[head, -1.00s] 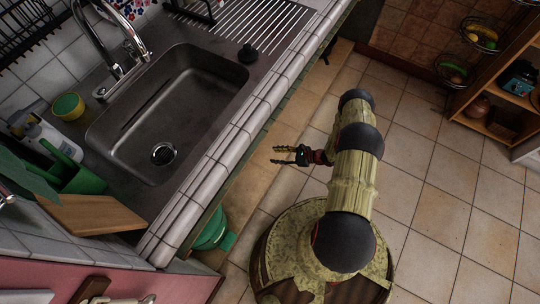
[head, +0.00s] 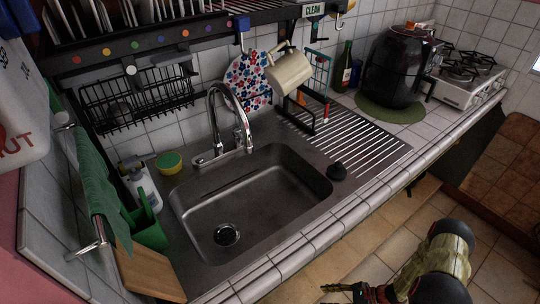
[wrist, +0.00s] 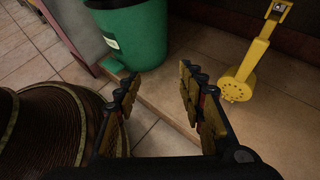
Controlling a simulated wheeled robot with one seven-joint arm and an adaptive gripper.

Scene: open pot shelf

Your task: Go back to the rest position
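My gripper (wrist: 159,76) is open and empty in the wrist view, its two fingers well apart with only floor between them. It points down toward the tiled floor. In the head view my gripper (head: 340,291) is at the bottom edge, partly cut off, in front of and below the tiled counter edge. It touches nothing that I can see.
A green bin (wrist: 140,35) and a yellow object with a round perforated end (wrist: 237,88) are beyond the fingers. The counter holds a sink (head: 250,205), a faucet (head: 215,120) and a black air fryer (head: 398,68). Floor right of the counter is clear.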

